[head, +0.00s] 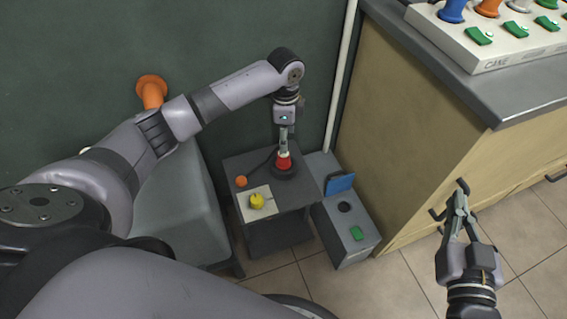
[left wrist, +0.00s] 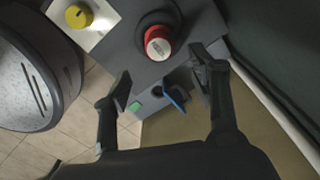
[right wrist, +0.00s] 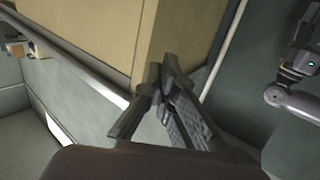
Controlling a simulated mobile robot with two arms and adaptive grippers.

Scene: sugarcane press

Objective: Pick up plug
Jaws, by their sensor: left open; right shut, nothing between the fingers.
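The plug, with a red body and a pale top (left wrist: 158,45), stands upright in a dark round base on a small grey stand. In the head view the red plug (head: 284,162) shows just below my left gripper (head: 284,148). In the left wrist view my open left gripper (left wrist: 163,85) has its fingers apart, with the plug ahead and between their lines; I cannot tell whether they touch it. My right gripper (head: 461,200) is shut and empty, away to the right by the cabinet; its closed fingers also show in the right wrist view (right wrist: 160,80).
The grey stand (head: 232,165) also bears a yellow knob (head: 257,201) on a white plate and an orange button (head: 241,181). A grey box (head: 328,222) with a blue flap (head: 340,183) and a green switch (head: 357,233) stands beside it. A wooden cabinet (head: 400,130) stands at right.

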